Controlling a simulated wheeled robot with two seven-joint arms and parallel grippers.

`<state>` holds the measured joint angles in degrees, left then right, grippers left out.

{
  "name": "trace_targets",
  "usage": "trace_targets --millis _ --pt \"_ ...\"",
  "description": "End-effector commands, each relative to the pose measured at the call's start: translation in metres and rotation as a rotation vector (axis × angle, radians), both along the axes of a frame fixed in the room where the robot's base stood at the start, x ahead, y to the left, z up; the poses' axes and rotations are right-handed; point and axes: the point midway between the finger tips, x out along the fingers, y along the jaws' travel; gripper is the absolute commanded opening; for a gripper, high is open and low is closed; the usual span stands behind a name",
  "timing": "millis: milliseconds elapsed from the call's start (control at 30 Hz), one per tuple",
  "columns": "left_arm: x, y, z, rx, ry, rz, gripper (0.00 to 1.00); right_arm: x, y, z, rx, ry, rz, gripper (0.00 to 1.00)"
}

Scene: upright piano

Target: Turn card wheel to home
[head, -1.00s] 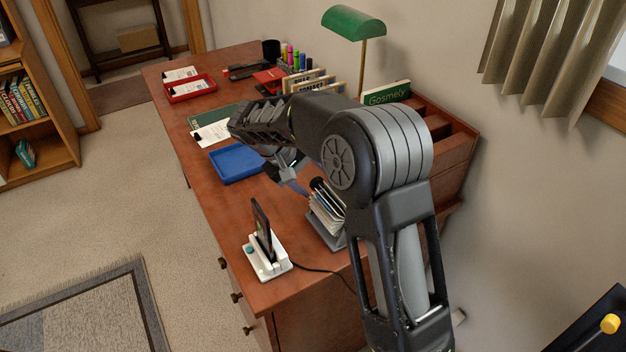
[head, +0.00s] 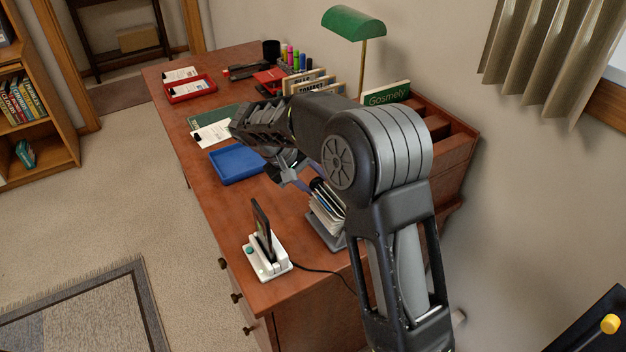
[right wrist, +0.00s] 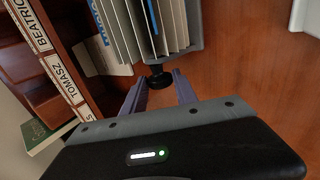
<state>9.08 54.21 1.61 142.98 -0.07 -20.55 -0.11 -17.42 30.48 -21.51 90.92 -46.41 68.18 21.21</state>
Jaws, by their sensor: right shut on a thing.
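The card wheel is a grey desk stand holding a fan of white cards (head: 326,213) with blue ones among them, right of the desk's middle in the head view. The cards (right wrist: 150,28) also show at the top of the right wrist view. A dark round knob (right wrist: 158,78) sticks out of the wheel's side. My right gripper (head: 306,182) is at the wheel, its purple fingers shut on the knob, which sits between the fingertips in the right wrist view (right wrist: 159,83). My forearm hides part of the wheel in the head view. My left gripper is out of view.
A white charging stand (head: 268,262) with a phone and a blue tray (head: 238,164) stand nearby on the desk (head: 215,210). A wooden organizer (head: 445,140) and name-labelled books (right wrist: 62,85) stand along the wall side. A green lamp (head: 353,21) rises behind.

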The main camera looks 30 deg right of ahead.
Motion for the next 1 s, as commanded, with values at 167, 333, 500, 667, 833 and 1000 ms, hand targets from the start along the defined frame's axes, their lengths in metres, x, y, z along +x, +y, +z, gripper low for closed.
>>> trace_targets --millis 167,333,500,667,833,1000 --pt "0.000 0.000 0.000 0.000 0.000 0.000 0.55 0.000 0.000 0.000 0.002 0.000 0.000 0.00" --pt "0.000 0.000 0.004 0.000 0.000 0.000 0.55 0.000 0.000 0.002 0.024 -0.002 -0.002 0.00" --pt "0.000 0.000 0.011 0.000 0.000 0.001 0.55 0.000 -0.002 0.004 0.083 -0.004 -0.003 0.00" --pt "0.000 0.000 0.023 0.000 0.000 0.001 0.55 0.000 -0.004 0.006 0.177 -0.006 -0.005 0.00" --pt "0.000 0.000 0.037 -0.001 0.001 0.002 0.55 0.000 -0.007 0.007 0.301 -0.009 -0.006 0.00" --pt "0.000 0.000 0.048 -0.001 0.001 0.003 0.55 -0.001 -0.010 0.007 0.423 -0.011 -0.005 0.00"
